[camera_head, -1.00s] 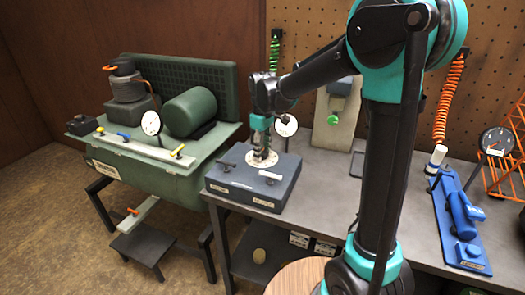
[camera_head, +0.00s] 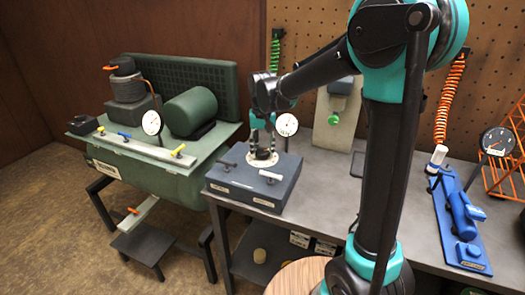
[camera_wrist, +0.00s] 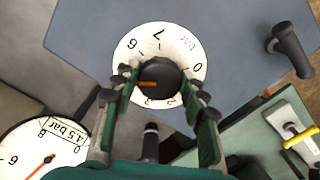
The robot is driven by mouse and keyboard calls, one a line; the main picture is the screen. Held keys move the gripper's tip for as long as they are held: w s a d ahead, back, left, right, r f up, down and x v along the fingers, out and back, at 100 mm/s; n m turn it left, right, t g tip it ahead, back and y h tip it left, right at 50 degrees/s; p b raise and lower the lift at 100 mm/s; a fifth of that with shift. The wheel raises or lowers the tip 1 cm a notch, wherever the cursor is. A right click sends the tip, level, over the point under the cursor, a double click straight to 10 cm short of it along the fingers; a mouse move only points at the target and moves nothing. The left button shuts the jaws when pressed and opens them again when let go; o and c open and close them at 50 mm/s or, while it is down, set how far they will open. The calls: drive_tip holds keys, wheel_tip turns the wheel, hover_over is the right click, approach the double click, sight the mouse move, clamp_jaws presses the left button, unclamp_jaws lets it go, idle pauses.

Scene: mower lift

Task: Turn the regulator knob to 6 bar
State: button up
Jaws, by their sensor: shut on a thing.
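The regulator knob (camera_wrist: 157,78) is black with an orange mark and sits on a white round scale (camera_wrist: 160,38) marked in bar. The orange mark points left in the wrist view, toward numbers hidden behind a finger. My gripper (camera_wrist: 160,82) is shut on the knob, one finger on each side. In the head view my gripper (camera_head: 262,151) reaches down onto the dial of the dark blue regulator block (camera_head: 230,188). A white gauge (camera_wrist: 42,150) with a red needle and a "4.5 bar" plate is partly in the wrist view; it stands behind the block in the head view (camera_head: 287,125).
A green compressor (camera_head: 190,112) stands to the left. A beige panel with a green button (camera_head: 334,119) stands behind, and a blue tool fixture (camera_head: 461,220) lies at right.

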sight(262, 152)
drive_tip(key=m, duration=0.4)
drive_tip(key=shift+m, duration=0.4)
drive_tip(key=m, duration=0.4)
drive_tip(key=shift+a+m, duration=0.1)
drive_tip(key=shift+m, duration=0.2)
drive_tip(key=o, duration=1.1)
drive_tip(key=shift+o, duration=0.2)
drive_tip(key=shift+r, duration=0.1)
wheel_tip(262, 152, up, 12)
